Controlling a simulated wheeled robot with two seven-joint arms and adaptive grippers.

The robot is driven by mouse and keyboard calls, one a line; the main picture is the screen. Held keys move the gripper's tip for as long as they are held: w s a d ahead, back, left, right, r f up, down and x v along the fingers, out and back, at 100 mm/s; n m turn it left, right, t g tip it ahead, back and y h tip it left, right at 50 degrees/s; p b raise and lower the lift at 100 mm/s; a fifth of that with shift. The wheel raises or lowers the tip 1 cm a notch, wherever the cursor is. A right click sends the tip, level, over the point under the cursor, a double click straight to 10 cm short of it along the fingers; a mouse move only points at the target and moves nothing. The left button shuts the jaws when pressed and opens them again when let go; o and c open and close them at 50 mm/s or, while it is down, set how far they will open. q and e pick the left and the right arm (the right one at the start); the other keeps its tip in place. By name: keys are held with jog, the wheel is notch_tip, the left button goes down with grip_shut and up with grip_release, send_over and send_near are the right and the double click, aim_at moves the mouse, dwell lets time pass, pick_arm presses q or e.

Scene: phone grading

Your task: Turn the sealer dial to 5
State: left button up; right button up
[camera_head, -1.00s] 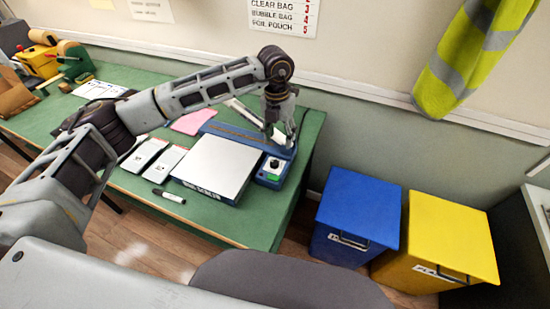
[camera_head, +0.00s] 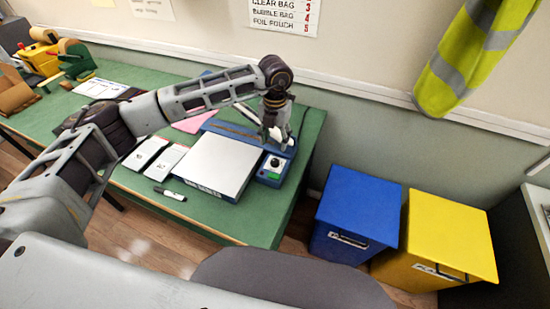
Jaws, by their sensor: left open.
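The blue bag sealer (camera_head: 270,178) stands at the right end of the green table, with a white plate (camera_head: 218,163) on its front left. Its dark round dial (camera_head: 274,162) is on the control panel at the right, above a green patch. The dial's setting is too small to read. My left gripper (camera_head: 275,140) points down just above and behind the dial, open and empty. I cannot tell whether a fingertip touches the sealer. My right gripper is not in view.
A black marker (camera_head: 170,194) and white cards (camera_head: 165,161) lie left of the sealer, with a pink sheet (camera_head: 194,122) behind. A blue bin (camera_head: 356,215) and a yellow bin (camera_head: 440,240) stand right of the table (camera_head: 225,217). A wall sign (camera_head: 284,14) hangs above.

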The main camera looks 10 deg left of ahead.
aim_at(275, 161)
pick_arm(q)
notch_tip(275, 161, down, 10)
jog(key=shift+f+p, duration=0.25)
jog(key=shift+p, duration=0.6)
jog(key=shift+c, duration=0.2)
jog(key=c, duration=1)
